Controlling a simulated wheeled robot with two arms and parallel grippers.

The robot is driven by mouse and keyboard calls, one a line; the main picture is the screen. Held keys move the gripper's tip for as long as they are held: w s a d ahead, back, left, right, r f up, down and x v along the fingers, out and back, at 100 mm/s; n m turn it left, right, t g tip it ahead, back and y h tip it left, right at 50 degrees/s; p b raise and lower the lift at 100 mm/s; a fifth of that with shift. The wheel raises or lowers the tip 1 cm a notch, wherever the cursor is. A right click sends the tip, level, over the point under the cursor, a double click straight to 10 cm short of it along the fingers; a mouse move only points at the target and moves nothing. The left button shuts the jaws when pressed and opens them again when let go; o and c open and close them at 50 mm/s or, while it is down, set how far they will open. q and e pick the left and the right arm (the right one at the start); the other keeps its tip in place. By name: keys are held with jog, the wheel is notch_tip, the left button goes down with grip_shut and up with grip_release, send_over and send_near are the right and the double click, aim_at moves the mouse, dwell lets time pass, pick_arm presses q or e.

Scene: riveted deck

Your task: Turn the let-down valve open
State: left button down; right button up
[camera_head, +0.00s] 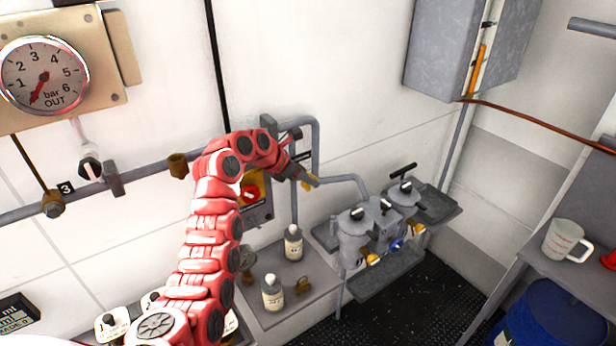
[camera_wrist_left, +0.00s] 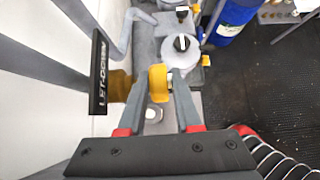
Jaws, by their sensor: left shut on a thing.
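The let-down valve shows in the left wrist view with a yellow handle (camera_wrist_left: 158,78) and a brass body (camera_wrist_left: 120,86). A black plate reading LET-DOWN (camera_wrist_left: 99,75) stands just left of it. My left gripper (camera_wrist_left: 158,92) is shut on the yellow handle, with one finger on each side. In the head view my red left arm reaches to the wall pipe, and the left gripper (camera_head: 304,179) is at the valve there. The arm and gripper hide most of the valve in that view. My right gripper is not in view.
A grey unit with two round pots (camera_head: 380,220) stands right of the valve, near the arm. Two small bottles (camera_head: 293,243) stand on a grey shelf below. A gauge (camera_head: 45,75) hangs at upper left. A bench with a jug (camera_head: 565,240) is at right.

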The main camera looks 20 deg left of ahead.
pick_arm(q)
jog(key=c, duration=0.6)
grip_release()
jog(key=shift+s+a+r, duration=0.1)
jog(key=shift+a+r, duration=0.05)
jog(key=b+v, duration=0.5)
jog(key=v, duration=1.1)
jog(key=shift+s+r, duration=0.25)
jog(key=shift+r, duration=0.05)
jog(key=shift+a, duration=0.15)
